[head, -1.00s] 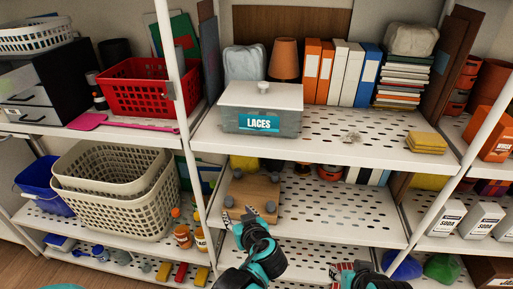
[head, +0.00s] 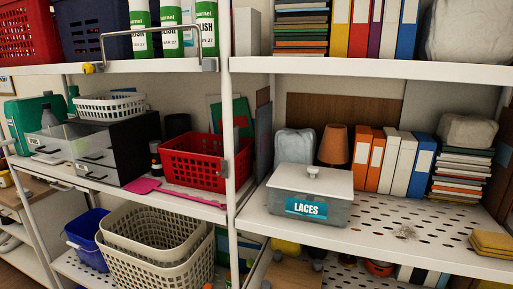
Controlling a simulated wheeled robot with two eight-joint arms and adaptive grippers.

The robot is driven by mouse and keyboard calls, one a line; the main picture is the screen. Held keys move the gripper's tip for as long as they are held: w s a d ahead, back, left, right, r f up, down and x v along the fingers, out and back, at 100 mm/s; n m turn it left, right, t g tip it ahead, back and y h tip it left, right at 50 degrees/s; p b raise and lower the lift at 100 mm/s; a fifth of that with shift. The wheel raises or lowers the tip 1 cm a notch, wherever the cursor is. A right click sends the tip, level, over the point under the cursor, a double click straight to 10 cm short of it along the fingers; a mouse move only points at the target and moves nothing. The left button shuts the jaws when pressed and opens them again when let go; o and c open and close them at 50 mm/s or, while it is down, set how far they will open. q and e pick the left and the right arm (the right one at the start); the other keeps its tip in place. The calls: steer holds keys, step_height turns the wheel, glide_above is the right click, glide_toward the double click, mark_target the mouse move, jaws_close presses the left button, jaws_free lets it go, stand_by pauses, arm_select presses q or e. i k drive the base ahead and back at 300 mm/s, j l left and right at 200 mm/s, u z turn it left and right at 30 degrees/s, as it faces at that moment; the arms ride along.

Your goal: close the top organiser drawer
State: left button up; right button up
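The organiser (head: 135,138) is a black box with pale-fronted drawers on the middle shelf at the left. Its top drawer (head: 66,139) is pulled out to the left and front, with clear sides. The lower drawers (head: 96,172) look flush with the box. A white basket (head: 110,106) sits on top of the organiser. Neither of my grippers is in the head view, so their state is hidden.
A red basket (head: 205,161) and a pink fly swatter (head: 150,187) are right of the organiser on the same shelf. A shelf post (head: 231,150) stands between them and the LACES box (head: 310,194). Cream baskets (head: 150,250) are below.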

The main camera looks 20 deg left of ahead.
mark_target(100, 142)
steer(key=u, duration=2)
